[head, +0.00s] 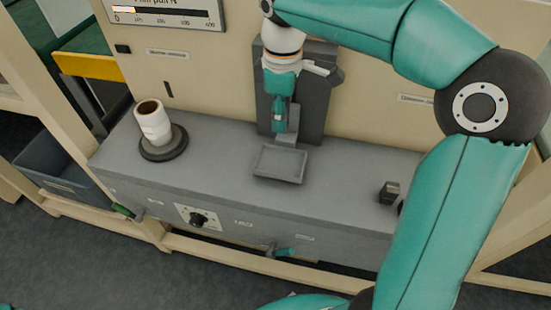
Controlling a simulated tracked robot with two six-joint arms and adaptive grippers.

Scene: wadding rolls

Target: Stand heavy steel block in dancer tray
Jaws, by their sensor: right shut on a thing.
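My right gripper (280,118) points down at the back of the bench, in front of a dark upright plate. It is shut on a grey block, which I take to be the heavy steel block (293,119); the fingers partly hide it. The dancer tray (280,178) is a shallow, square grey tray with a low rim, and its floor looks empty. The gripper and block are above and behind the tray as seen here; the exact height gap cannot be told. My left gripper is not in view.
A white roll (153,124) stands on a round dark base (164,143) at the left of the grey bench (225,150). A small dark block (389,192) sits at the right, near my right arm. Bench top between roll and tray is clear.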

